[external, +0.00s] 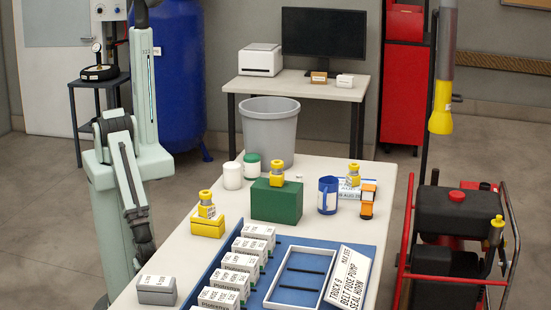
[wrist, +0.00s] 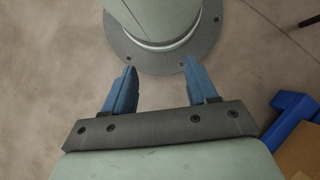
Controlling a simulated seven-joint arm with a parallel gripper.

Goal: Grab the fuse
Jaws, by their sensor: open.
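Several grey boxes with white labelled tops stand in a row along the left of a blue tray (external: 279,241). Their print is too small to tell which is the fuse. One more such box (external: 157,289) stands on the table left of the tray. A white sign (external: 350,276) at the tray's right reads TRUCK 9, BELT, FUSE, PUMP, SEAL, HORN. My gripper (wrist: 160,66) is open and empty in the wrist view, with two blue fingers apart above the floor and my base. In the external view my arm hangs left of the table, away from the boxes.
An empty white-rimmed frame (external: 272,284) with dark dividers lies in the tray. A red-framed machine (external: 460,240) is right.

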